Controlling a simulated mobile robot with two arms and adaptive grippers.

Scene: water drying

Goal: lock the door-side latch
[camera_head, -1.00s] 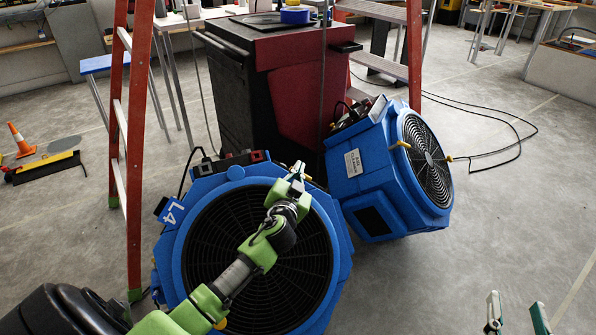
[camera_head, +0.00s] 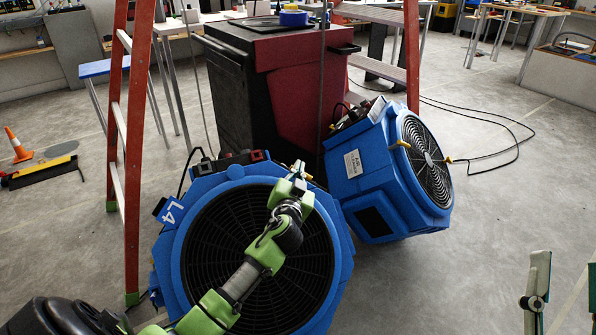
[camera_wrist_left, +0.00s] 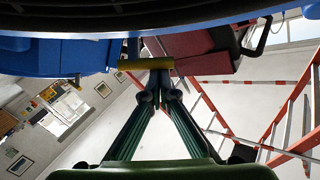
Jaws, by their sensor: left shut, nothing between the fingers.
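The near blue fan (camera_head: 170,262), marked L4, has a round black grille. A yellow latch (camera_head: 301,167) sits at its upper right edge, partly hidden by my left gripper (camera_head: 297,177). In the left wrist view, the yellow latch (camera_wrist_left: 145,65) lies across the tips of my left gripper (camera_wrist_left: 160,80), whose fingers meet with nothing between them. Whether they touch the latch I cannot tell. My right gripper (camera_head: 566,270) is at the lower right edge, its fingers apart and empty, well away from the fans. I cannot tell which latch is door-side.
A second blue fan (camera_head: 365,178) stands close on the right, with yellow latches (camera_head: 400,145) beside its grille. A black and red cabinet (camera_head: 235,95) stands behind. An orange ladder (camera_head: 137,150) stands at left. Cables (camera_head: 515,135) lie at right; the right floor is mostly clear.

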